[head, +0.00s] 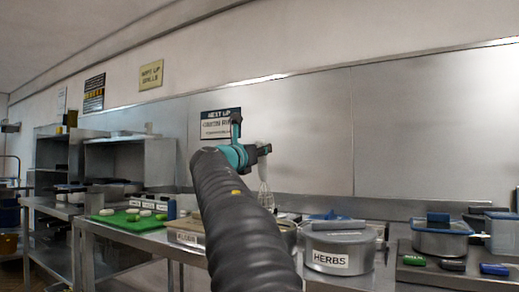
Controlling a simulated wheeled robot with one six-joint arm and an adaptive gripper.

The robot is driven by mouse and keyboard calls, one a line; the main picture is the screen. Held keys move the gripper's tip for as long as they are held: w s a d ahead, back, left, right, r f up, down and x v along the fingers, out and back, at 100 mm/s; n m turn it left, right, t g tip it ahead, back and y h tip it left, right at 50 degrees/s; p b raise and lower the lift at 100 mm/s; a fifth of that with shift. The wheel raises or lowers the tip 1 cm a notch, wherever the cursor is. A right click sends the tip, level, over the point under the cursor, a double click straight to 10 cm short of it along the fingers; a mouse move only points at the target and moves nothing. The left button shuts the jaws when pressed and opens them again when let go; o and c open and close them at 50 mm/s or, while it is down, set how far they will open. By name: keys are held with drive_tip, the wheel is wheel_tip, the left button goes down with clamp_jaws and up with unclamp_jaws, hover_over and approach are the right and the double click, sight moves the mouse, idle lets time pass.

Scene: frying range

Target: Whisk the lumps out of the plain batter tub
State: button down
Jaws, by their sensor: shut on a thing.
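My gripper (259,151) is up above the counter, seen past my dark arm. It is shut on a whisk (265,196), which hangs down with its wire loops lowest. The loops are above or behind a round metal tub (291,228) that my arm largely hides. I cannot see into that tub, nor tell whether the whisk is inside it. A round metal tub labelled HERBS (341,262) stands just right of it. No label for plain batter can be read, so I cannot tell which tub that is.
A green board (128,224) with pale round pieces lies on the left of the counter. A box with a partly hidden label (183,226) is beside my arm. Another round tub (440,242) stands at the right, behind several small coloured items on a dark tray (421,274).

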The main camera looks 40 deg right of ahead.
sight(262, 176)
drive_tip(key=shift+f+b, duration=2.7)
drive_tip(key=shift+f, duration=1.15)
